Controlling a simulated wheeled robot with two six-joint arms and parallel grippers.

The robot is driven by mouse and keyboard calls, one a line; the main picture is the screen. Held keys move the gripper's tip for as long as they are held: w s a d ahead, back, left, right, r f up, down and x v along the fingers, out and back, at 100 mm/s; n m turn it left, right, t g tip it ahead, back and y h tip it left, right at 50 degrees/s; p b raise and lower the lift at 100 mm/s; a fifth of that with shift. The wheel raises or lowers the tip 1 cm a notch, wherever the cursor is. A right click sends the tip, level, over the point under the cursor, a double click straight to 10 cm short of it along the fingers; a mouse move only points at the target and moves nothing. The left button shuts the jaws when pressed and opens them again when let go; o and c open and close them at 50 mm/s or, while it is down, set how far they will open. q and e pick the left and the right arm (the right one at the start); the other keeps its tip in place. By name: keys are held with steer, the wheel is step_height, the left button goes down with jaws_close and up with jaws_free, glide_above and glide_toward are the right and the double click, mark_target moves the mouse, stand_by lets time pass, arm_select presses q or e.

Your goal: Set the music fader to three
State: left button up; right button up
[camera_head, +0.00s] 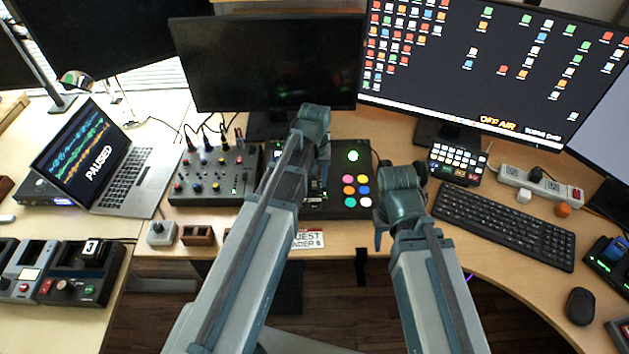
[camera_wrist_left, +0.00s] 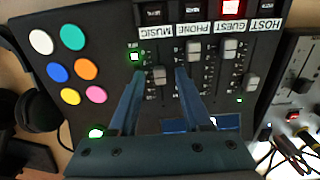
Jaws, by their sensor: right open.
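The black fader panel (camera_head: 334,205) stands at the middle of the desk in the head view. In the left wrist view the panel (camera_wrist_left: 100,28) appears upside down, with MUSIC, PHONE, GUEST and HOST labels. The grey music fader cap (camera_wrist_left: 158,75) sits in its slot beside a numbered scale too small to read. My left gripper (camera_wrist_left: 160,84) is open, its blue fingers on either side of the music fader cap, with visible gaps. In the head view my left arm hides the faders. My right gripper (camera_head: 388,205) is open and empty, right of the panel.
Phone (camera_wrist_left: 193,70), guest (camera_wrist_left: 230,48) and host (camera_wrist_left: 252,82) fader caps lie beside the music one. A knob mixer (camera_head: 215,172) stands left of the panel, a keyboard (camera_head: 505,225) to the right. A card (camera_head: 308,240) at the front edge partly reads "GUEST FADER 5".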

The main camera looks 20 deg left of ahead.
arm_select(q)
jaws_close()
stand_by(1.0)
steer(key=shift+s, duration=0.1)
